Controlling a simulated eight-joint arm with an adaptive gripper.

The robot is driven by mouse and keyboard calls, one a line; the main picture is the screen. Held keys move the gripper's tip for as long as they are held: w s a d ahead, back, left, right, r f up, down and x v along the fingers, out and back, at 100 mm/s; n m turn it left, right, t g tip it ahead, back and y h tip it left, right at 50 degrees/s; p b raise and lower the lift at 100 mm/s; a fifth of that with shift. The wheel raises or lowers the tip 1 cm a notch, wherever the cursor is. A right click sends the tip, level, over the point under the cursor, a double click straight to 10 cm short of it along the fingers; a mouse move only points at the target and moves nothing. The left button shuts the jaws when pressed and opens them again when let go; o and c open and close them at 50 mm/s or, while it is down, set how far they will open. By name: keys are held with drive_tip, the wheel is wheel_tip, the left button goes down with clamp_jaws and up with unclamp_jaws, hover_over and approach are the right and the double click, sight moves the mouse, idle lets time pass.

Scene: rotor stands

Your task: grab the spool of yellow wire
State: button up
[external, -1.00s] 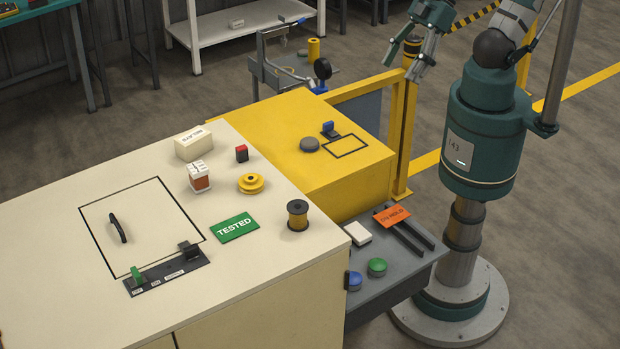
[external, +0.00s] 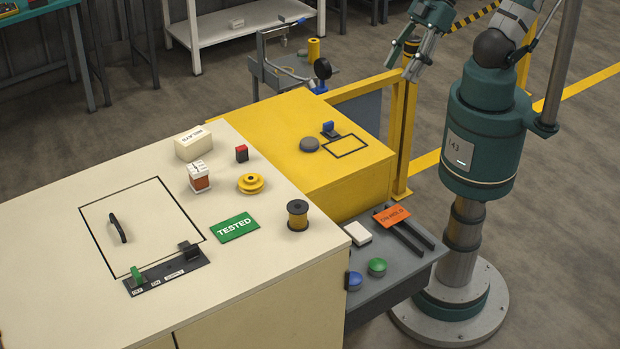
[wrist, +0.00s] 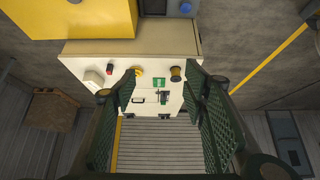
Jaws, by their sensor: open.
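The spool of yellow wire (external: 297,215) stands upright on the cream cabinet top (external: 60,215), near its right edge. It has dark flanges and dull yellow winding. It also shows in the wrist view (wrist: 176,75), beyond the fingers and near the right one. My gripper (external: 413,60) is at the top of the external view, far from the spool and high above the floor. In the wrist view my gripper (wrist: 162,88) has its two green fingers wide apart with nothing between them.
A yellow pulley (external: 250,183), a green TESTED sign (external: 235,227), a red-and-white block (external: 198,177) and a cream block (external: 193,144) share the cabinet top. The yellow box (external: 310,110) adjoins it. A grey shelf with buttons (external: 376,267) and a yellow rail (external: 403,130) stand at right.

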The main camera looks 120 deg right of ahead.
drive_tip(key=shift+w+r, duration=0.1)
idle(0.3)
drive_tip(key=m+g, duration=0.7)
drive_tip(key=m, duration=1.2)
hover_over(298, 206)
wheel_tip(298, 206, down, 18)
drive_tip(key=shift+f, duration=0.15)
drive_tip(key=shift+w+f, duration=0.1)
drive_tip(key=shift+f, duration=0.35)
